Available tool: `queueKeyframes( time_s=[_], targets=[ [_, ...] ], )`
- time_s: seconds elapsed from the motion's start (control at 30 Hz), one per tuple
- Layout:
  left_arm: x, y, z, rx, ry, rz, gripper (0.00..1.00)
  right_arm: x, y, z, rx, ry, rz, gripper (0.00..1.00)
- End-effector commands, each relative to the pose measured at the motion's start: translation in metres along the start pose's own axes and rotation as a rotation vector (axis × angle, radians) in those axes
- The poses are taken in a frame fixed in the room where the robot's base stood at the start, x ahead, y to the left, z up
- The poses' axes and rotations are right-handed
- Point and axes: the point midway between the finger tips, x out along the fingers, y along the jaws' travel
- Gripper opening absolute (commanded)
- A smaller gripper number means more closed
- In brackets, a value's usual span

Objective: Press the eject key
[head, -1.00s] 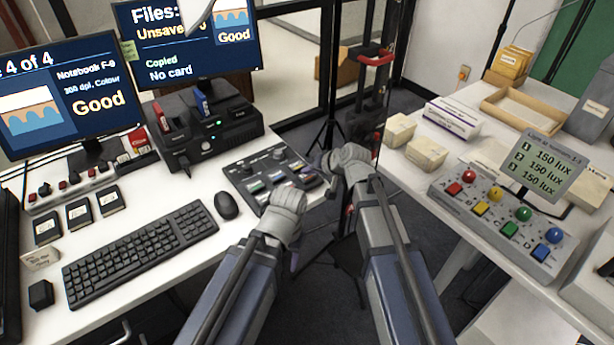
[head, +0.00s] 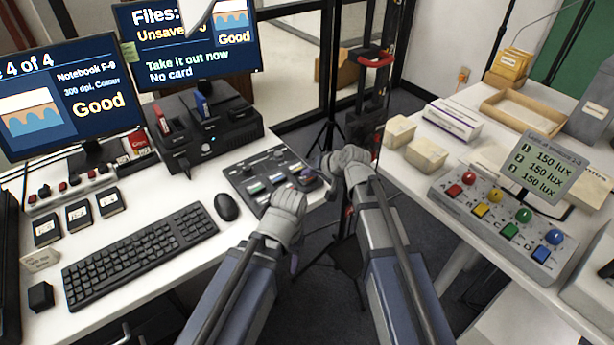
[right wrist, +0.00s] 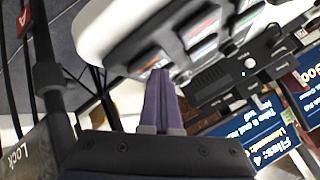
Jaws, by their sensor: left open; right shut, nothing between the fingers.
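A dark control panel (head: 262,172) with several coloured keys and knobs lies at the desk's right edge. I cannot read its labels, so I cannot tell which key is eject. My right gripper (head: 326,166) is at the panel's right end. In the right wrist view its purple fingers (right wrist: 160,88) are shut together and empty, their tips at a dark key on the panel's edge; I cannot tell whether they touch. My left gripper (head: 290,208) is at the panel's near edge; its fingers are largely hidden. A black card reader (head: 225,132) holds a red card and a blue card.
The right monitor (head: 185,45) reads "Take it out now" and "No card". A keyboard (head: 140,248) and mouse (head: 227,206) are left of my left arm. A grey box with coloured buttons (head: 500,222) stands on the right table. A floor gap separates the tables.

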Motion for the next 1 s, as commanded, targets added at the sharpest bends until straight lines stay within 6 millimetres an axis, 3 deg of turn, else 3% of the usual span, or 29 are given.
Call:
queueKeyframes(
  time_s=[0.2,0.63,1.0],
  targets=[
    [-0.013,-0.001,0.001,0.000,0.000,0.000,0.57,-0.009,-0.007,-0.007,0.000,0.000,0.000,0.00],
    [-0.016,-0.002,0.001,0.000,0.000,0.000,0.57,-0.011,-0.008,-0.008,0.000,0.001,0.000,0.00],
    [-0.050,-0.005,0.003,0.000,0.000,0.000,0.57,-0.035,-0.025,-0.025,0.000,0.001,0.000,0.00]
  ],
)
